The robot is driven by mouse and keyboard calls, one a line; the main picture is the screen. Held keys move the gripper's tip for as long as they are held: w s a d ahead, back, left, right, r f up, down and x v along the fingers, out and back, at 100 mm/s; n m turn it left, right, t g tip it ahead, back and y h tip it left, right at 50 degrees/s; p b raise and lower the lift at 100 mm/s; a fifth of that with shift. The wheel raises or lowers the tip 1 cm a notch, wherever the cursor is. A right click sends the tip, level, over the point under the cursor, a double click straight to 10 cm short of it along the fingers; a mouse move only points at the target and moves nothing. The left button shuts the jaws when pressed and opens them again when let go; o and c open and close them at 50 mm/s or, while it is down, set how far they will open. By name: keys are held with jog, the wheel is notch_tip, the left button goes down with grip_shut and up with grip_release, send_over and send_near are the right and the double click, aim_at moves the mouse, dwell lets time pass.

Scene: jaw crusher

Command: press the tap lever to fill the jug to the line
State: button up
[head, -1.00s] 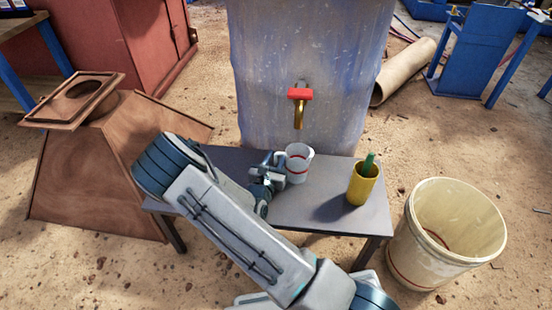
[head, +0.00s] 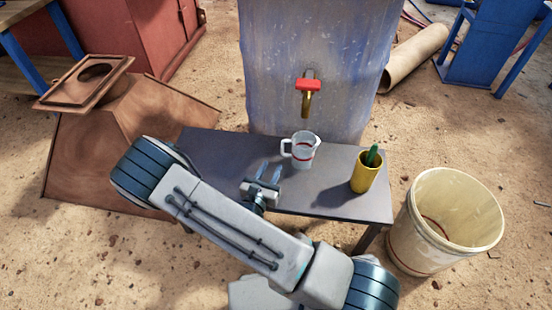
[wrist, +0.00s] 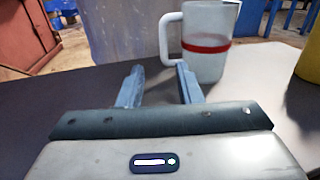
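The clear jug (head: 303,150) with a red line stands upright on the table, its handle to the left. It is below the tap and a little in front of it. In the wrist view the jug (wrist: 207,42) stands beyond the fingertips, to the right of centre. The tap's red lever (head: 308,85) sits above a brass spout (head: 306,105) on the blue-grey tank (head: 318,50). My gripper (head: 268,172) is open and empty, low over the table, left of and nearer than the jug. In the wrist view its two fingers (wrist: 158,82) are apart with nothing between them.
A yellow cup (head: 365,175) holding a green item stands on the grey table (head: 215,155), right of the jug. A large cream bucket (head: 447,225) stands on the ground at right. A brown metal hopper (head: 110,145) is at left.

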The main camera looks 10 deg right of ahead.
jog(key=s+d+r+m+g+h, duration=0.4)
jog(key=s+d+r+m+g, duration=0.8)
jog(key=m+g, duration=0.5)
jog(key=s+a+r+m+t+y, duration=0.1)
jog(key=s+a+r+m+y, duration=0.1)
jog(key=r+m+y, duration=0.3)
jog(key=s+a+r+m+t+y, duration=0.1)
jog(key=s+a+r+m+y, duration=0.1)
jog(key=s+r+m+y, duration=0.3)
jog(key=m+y, duration=0.2)
jog(key=m, duration=0.1)
jog(key=shift+s+a+r+y, duration=0.2)
jog(key=shift+a+r+y, duration=0.1)
jog(key=shift+y, duration=0.1)
notch_tip(320, 180, up, 38)
jog(key=t+p, duration=0.2)
jog(key=p, duration=3.2)
jog(key=shift+d+f+m+p, duration=0.15)
jog(key=shift+m+p, duration=0.15)
jog(key=shift+p, duration=0.05)
